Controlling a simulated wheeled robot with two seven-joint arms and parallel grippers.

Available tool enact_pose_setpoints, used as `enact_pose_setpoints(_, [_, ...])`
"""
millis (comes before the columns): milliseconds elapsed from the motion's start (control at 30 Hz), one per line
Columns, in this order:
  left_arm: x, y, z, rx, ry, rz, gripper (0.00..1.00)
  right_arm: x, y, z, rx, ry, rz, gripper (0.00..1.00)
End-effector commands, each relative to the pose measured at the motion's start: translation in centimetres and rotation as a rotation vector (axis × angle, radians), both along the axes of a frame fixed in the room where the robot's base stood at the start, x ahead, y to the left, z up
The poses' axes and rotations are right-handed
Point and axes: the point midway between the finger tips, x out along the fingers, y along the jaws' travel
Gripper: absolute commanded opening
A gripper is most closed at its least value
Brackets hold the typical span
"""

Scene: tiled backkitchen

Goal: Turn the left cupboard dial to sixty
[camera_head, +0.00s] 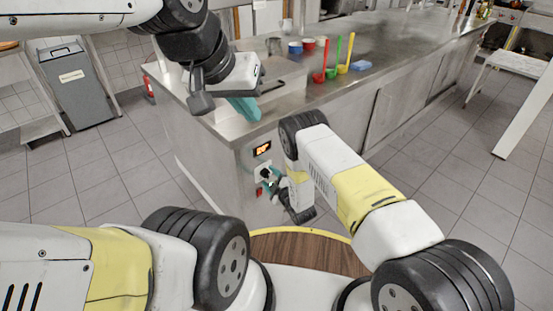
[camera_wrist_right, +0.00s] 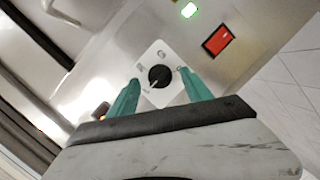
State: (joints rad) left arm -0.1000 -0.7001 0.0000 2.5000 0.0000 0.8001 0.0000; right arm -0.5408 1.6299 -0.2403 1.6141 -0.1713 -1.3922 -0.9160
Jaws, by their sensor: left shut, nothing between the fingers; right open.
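The cupboard dial (camera_wrist_right: 159,77) is a round black knob on a white square plate. It shows in the right wrist view between the two teal fingers of my right gripper (camera_wrist_right: 160,95), which is open; the fingers look apart from the knob. The display's digits are too small to read. My left gripper (camera_head: 243,108) is shut and empty, above the counter's near corner.
A red switch (camera_wrist_right: 217,41) and a green light (camera_wrist_right: 189,10) are near the dial. A grey bin (camera_head: 76,85) stands at the left. Tiled floor is free at the right.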

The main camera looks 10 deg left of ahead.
Motion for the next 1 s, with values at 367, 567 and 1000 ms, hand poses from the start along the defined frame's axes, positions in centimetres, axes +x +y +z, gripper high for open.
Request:
enact_pose_setpoints(367, [0.00,0.00,0.00,0.000,0.000,0.000,0.00,0.99,0.82,-0.25,0.002,0.001,0.000,0.58])
enact_pose_setpoints(567, [0.00,0.00,0.00,0.000,0.000,0.000,0.00,0.98,0.81,-0.25,0.001,0.001,0.000,0.28])
enact_pose_setpoints(1000, [0.00,0.00,0.00,0.000,0.000,0.000,0.00,1.01,0.72,-0.24,0.018,0.025,-0.002,0.00])
